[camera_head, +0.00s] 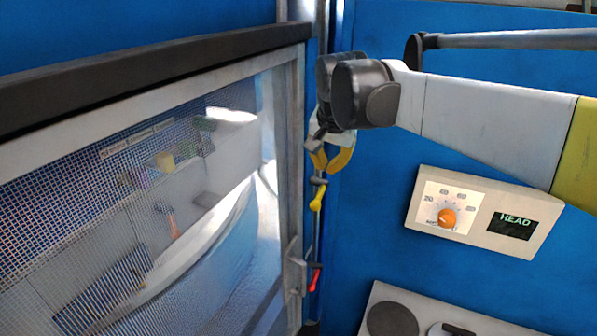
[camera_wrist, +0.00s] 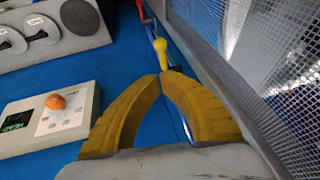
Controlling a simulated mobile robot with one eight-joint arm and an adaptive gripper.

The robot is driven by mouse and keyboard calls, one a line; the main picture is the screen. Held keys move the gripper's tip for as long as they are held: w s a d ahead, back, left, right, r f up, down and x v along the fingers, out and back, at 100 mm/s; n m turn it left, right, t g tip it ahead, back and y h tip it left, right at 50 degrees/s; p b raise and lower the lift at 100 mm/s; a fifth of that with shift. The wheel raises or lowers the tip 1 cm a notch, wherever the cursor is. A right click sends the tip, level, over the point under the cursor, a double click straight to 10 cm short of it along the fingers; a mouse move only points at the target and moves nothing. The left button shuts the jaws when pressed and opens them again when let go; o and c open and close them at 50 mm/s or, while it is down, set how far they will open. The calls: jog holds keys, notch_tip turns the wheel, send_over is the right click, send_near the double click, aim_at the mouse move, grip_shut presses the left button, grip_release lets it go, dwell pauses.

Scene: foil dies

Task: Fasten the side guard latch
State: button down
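A tall mesh guard door (camera_head: 298,130) with a grey metal frame stands at the left in the head view. Along its right edge runs a thin upright rod. A small yellow handle (camera_head: 317,197) and a red handle (camera_head: 315,279) sit on that strip, the red one lower, beside a grey bracket (camera_head: 295,270). My gripper (camera_head: 324,171) points down just above the yellow handle. In the wrist view its yellow fingertips (camera_wrist: 163,76) come together, with the yellow handle (camera_wrist: 159,47) just beyond them. I cannot tell whether they touch it. The red handle (camera_wrist: 140,8) is partly cut off.
A control box (camera_head: 483,212) with an orange knob and a HEAD display is on the blue wall to the right. A grey panel with round parts (camera_head: 393,318) is below it. The mesh door frame (camera_wrist: 225,85) runs close beside my fingers.

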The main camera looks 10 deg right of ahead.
aim_at(322, 195)
jog(key=p+x, duration=0.1)
jog(key=x, duration=1.3)
jog(key=shift+d+r, duration=0.1)
jog(key=shift+s+f+b, duration=0.1)
jog(key=shift+f+b, duration=0.1)
jog(key=shift+b, duration=0.35)
jog(key=shift+f+t+h+b, duration=0.25)
jog(key=shift+t+h+b, duration=0.25)
jog(key=shift+t+b, duration=0.2)
jog(key=shift+w+d+f+n+t+h+b, duration=0.25)
jog(key=shift+f+t+h+b, duration=0.6)
jog(key=shift+b, duration=1.15)
jog(key=shift+w+d+f+n+t+h+b, duration=0.15)
jog(key=shift+w+f+t+h+b, duration=0.25)
jog(key=shift+t+b, duration=1.25)
jog(key=shift+w+d+f+n+t+h+b, duration=0.2)
jog(key=shift+f+t+h+b, duration=0.45)
jog(key=shift+b, duration=1.75)
jog(key=shift+w+d+f, duration=0.15)
jog(key=shift+w+f, duration=0.05)
jog(key=shift+w, duration=0.1)
